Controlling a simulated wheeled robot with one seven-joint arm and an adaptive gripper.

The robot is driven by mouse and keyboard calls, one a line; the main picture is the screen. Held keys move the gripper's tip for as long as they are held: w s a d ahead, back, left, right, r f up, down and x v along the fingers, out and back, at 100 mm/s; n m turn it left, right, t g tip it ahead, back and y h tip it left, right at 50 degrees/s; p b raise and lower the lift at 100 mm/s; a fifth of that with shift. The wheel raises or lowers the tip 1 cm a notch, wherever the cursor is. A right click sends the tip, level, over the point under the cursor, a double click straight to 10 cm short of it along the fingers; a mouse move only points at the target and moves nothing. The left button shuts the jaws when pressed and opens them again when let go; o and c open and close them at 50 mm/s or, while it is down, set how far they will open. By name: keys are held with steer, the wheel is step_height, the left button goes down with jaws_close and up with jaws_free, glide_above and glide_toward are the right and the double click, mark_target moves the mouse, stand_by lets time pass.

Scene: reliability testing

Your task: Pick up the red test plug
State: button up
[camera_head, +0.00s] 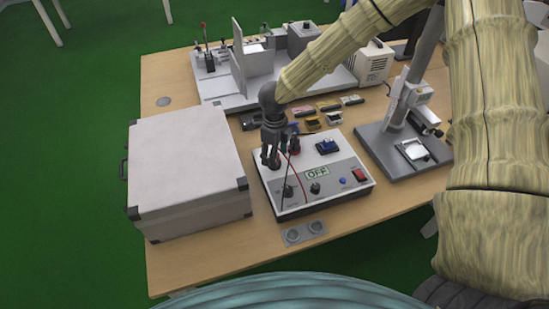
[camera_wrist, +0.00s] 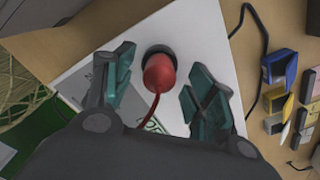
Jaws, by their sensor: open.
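The red test plug (camera_wrist: 159,74) shows in the wrist view, upright at a dark round socket on the white panel of a test box (camera_wrist: 200,30). A red lead runs from it down toward my gripper. My gripper (camera_wrist: 158,88) is open, with one teal-padded finger on each side of the plug and visible gaps between. In the head view my gripper (camera_head: 281,160) is over the back left of the test box (camera_head: 330,188), whose display reads OFF. There, the fingers partly hide the plug, and a red and a black lead hang across the panel.
A large grey case (camera_head: 185,165) stands close to the left of the box. A metal stand (camera_head: 400,150) is at the right, and a long grey fixture (camera_head: 220,85) is behind. Several small coloured blocks (camera_head: 313,124) lie behind the box.

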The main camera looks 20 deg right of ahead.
steer(key=shift+f, duration=0.5)
steer(key=c, duration=1.2)
steer(key=shift+r, duration=0.15)
